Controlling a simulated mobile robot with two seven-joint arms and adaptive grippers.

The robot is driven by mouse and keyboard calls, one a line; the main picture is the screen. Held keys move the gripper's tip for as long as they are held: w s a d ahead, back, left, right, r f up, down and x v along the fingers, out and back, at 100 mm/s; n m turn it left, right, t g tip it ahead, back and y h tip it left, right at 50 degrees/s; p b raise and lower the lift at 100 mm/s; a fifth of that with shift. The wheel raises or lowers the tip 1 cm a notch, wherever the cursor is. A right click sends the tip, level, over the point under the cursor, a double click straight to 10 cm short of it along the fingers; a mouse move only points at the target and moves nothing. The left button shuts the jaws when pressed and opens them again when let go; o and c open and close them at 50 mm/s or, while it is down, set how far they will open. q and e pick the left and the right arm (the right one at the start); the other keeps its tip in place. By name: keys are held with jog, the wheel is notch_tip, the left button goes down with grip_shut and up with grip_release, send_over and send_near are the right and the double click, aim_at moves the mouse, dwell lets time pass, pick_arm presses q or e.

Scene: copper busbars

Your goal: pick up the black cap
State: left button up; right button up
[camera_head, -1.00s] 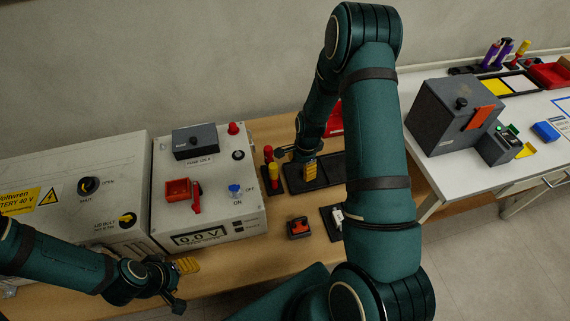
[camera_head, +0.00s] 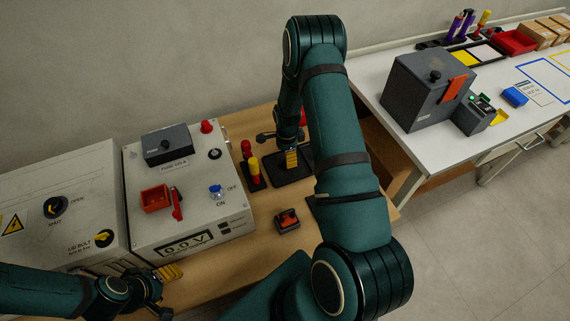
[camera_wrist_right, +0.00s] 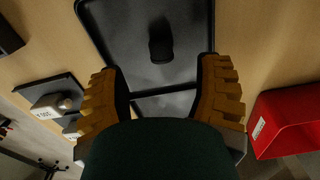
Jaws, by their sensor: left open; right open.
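The black cap (camera_wrist_right: 160,44) is a small dark cylinder standing in a shallow black tray (camera_wrist_right: 95,22) in the right wrist view. My right gripper (camera_wrist_right: 163,75) is open, with its ribbed yellow-brown fingers on either side of the tray's middle. The cap lies ahead of the fingertips in that picture, and nothing is held. In the head view the right gripper (camera_head: 292,158) hangs over the black tray (camera_head: 285,172), and I cannot make out the cap there. My left gripper (camera_head: 170,272) is open and empty in front of the grey voltage box.
The grey box (camera_head: 195,215) with a voltage display stands left of the tray. Red and yellow posts (camera_head: 250,165) stand close beside the right gripper. A red bin (camera_wrist_right: 295,120) is at the right in the wrist view. A black-and-red block (camera_head: 287,220) lies on the wooden table.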

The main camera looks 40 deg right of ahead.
jog(key=f, duration=0.2)
jog(key=f+b, duration=0.1)
jog(key=f, duration=0.2)
jog(key=shift+w+a, duration=0.15)
jog(key=shift+w, duration=0.05)
jog(key=c, duration=0.9)
